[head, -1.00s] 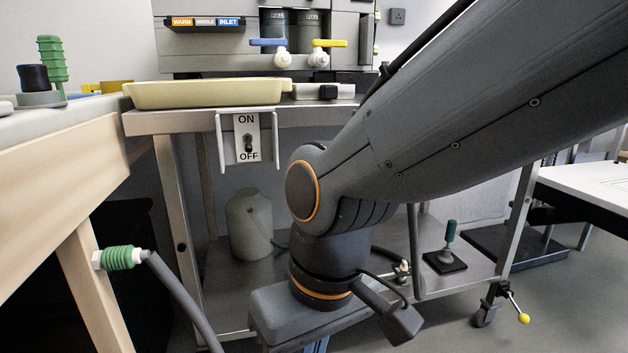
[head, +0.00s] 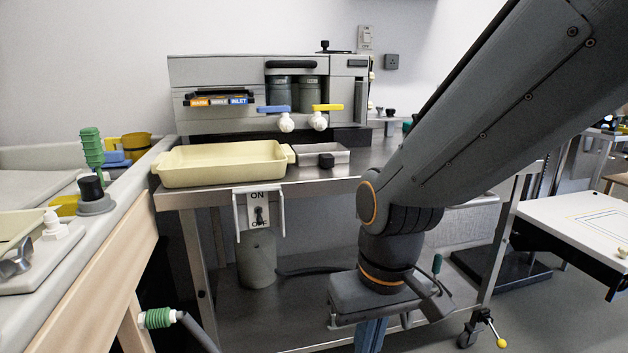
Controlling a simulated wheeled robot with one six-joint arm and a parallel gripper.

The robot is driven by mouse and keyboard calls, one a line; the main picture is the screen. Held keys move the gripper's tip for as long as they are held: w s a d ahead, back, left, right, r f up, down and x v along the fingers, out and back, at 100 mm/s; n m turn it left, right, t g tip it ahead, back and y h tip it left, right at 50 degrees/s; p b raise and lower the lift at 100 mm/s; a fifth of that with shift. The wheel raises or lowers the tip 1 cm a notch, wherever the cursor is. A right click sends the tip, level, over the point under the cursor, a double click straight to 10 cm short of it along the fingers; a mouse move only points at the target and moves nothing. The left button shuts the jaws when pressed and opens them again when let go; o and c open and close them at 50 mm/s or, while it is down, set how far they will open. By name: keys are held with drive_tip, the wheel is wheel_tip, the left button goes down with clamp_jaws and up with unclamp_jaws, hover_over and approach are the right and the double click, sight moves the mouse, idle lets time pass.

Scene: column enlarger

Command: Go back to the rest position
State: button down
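My arm comes in from the upper right and bends down to my gripper (head: 370,335), which hangs in front of the steel trolley (head: 345,200). The gripper body faces away from me and a blue part shows below it at the picture's bottom edge. The fingertips are hidden or cut off, so I cannot tell whether it is open or holds anything. No contact with the trolley shows.
A wooden-fronted counter (head: 100,275) is left, a white table (head: 575,222) right. Grey floor shows lower right.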

drive_tip(key=s+d+r+m+p, duration=0.2)
drive_tip(key=d+r+p, duration=0.9)
drive_tip(key=p, duration=0.7)
wheel_tip(320, 180, up, 4)
drive_tip(key=shift+s+d+f+m+h, duration=0.1)
drive_tip(key=shift+s+d+m+h, duration=0.1)
drive_tip(key=shift+d+m+h, duration=0.35)
drive_tip(key=shift+a, duration=0.2)
